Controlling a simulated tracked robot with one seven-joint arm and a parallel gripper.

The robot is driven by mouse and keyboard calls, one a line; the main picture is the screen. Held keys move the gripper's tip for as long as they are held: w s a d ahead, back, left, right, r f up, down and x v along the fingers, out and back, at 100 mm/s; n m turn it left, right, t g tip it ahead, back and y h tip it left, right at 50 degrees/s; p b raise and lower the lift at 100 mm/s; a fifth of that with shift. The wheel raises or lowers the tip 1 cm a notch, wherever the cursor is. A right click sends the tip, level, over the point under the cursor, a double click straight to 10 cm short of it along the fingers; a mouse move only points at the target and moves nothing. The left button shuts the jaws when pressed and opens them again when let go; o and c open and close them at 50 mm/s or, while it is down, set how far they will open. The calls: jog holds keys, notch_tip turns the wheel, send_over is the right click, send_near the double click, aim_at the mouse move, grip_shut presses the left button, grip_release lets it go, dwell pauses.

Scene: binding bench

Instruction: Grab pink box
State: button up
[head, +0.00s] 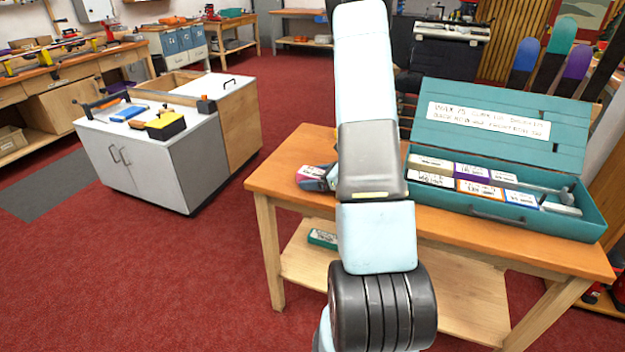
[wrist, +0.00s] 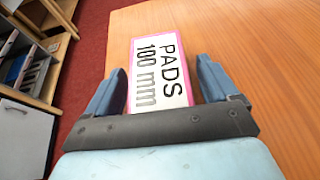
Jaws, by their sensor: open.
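The pink box (wrist: 161,72) lies on the wooden bench top, with a white label reading "PADS 100 mm" and a pink edge. In the head view its pink and white end (head: 311,173) shows just left of my arm, and the rest is hidden. My gripper (wrist: 160,84) is open in the wrist view, one blue finger on each side of the box's near part. I cannot tell whether the fingers touch it. In the head view only part of my gripper (head: 318,182) shows beside my arm.
An open teal case (head: 505,214) with several labelled boxes stands on the bench (head: 284,165) to the right. A green box (head: 322,238) lies on the lower shelf. The bench top right of the pink box is bare in the wrist view.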

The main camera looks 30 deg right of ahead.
jog(key=shift+w+f, duration=0.1)
jog(key=shift+w, duration=0.05)
jog(key=shift+c, duration=0.5)
jog(key=c, duration=1)
